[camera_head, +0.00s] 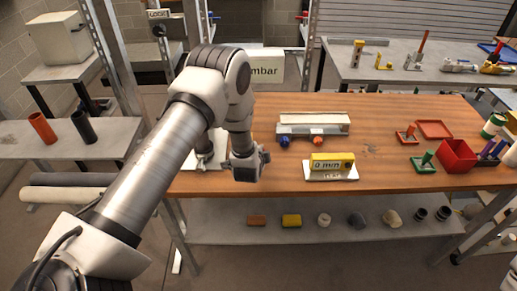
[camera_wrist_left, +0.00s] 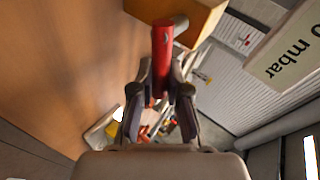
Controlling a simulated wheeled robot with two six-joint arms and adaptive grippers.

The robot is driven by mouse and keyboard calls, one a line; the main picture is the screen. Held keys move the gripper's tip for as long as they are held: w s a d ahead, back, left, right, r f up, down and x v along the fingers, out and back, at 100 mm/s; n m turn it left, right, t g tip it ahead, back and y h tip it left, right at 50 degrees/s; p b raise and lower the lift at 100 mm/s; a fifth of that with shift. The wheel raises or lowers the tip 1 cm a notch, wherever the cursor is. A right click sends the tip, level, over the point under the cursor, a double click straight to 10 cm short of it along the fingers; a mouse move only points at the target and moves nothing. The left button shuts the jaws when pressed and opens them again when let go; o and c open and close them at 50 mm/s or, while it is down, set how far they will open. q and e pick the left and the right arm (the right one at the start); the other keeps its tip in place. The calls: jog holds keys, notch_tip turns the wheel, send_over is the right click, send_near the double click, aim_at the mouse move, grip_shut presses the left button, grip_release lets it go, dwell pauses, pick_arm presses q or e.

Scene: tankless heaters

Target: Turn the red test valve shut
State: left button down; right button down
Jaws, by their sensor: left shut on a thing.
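In the left wrist view a red handle (camera_wrist_left: 162,45), which looks like that of the red test valve, stands between the fingers of my left gripper (camera_wrist_left: 161,84). The gripper is shut on it. In the head view my left gripper (camera_head: 250,163) is at the left part of the wooden table, and the red handle is hidden there by my arm and gripper. A sign ending in "mbar" (camera_head: 265,68) shows behind my arm; in the left wrist view a panel reading "0 mbar" (camera_wrist_left: 290,50) is at the right.
On the wooden table (camera_head: 380,185) are a pale unit with a blue knob (camera_head: 283,141) and a red knob (camera_head: 317,142), and a yellow block marked "0 mm" (camera_head: 325,162). A red bin (camera_head: 457,157) stands at the right. Several small parts lie on the lower shelf (camera_head: 270,236).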

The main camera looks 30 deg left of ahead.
pick_arm(q)
jog(key=shift+w+f+m+g+y, duration=0.1)
jog(key=shift+f+m+g+y, duration=0.2)
jog(key=shift+m+g+y, duration=0.15)
dwell(0.4)
jog(key=c, duration=1.3)
grip_release()
jog(key=shift+o, duration=0.8)
jog(key=shift+a+f, duration=0.1)
jog(key=shift+w+a+f, duration=0.1)
jog(key=v, duration=1.2)
